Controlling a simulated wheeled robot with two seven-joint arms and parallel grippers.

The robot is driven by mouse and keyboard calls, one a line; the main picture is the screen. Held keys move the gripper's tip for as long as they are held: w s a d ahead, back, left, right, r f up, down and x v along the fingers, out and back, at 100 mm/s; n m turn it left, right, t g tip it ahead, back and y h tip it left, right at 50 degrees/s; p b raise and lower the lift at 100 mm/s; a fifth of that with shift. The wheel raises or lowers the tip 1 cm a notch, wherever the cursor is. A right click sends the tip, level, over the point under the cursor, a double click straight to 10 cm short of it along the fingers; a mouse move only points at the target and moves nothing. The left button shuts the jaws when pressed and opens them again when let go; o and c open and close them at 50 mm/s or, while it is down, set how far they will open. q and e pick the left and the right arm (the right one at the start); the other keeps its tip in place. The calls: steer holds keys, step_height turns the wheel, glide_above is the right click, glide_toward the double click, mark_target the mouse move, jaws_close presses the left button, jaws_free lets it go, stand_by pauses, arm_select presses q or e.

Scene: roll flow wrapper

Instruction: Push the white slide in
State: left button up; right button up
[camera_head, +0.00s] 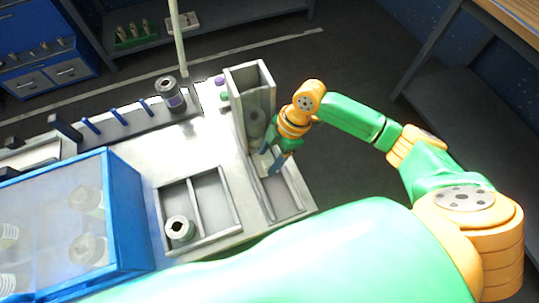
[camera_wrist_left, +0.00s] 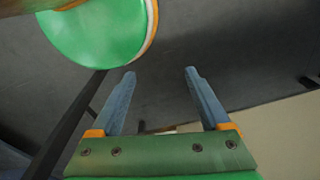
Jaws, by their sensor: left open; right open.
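A pale piece that looks like the white slide (camera_head: 261,163) shows at the foot of a tall grey open-fronted holder (camera_head: 235,105), at the head of a long channel (camera_head: 287,205). My right gripper (camera_head: 270,168) is open and points down at this piece. Its fingers partly hide the piece, and I cannot tell whether they touch it. A roll (camera_head: 256,122) shows dimly inside the holder. My left gripper (camera_wrist_left: 160,73) is open and empty in the left wrist view, over dark floor. It is not seen in the head view.
A two-compartment tray (camera_head: 213,200) holds a roll (camera_head: 180,229) in its left part. A blue clear-fronted cabinet (camera_head: 122,205) stands at left. A dark roll (camera_head: 170,93) sits at the end of a peg rack. Purple (camera_head: 220,80) and green (camera_head: 224,95) buttons are beside the holder.

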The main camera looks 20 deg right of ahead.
steer(key=v, duration=0.7)
stand_by(0.3)
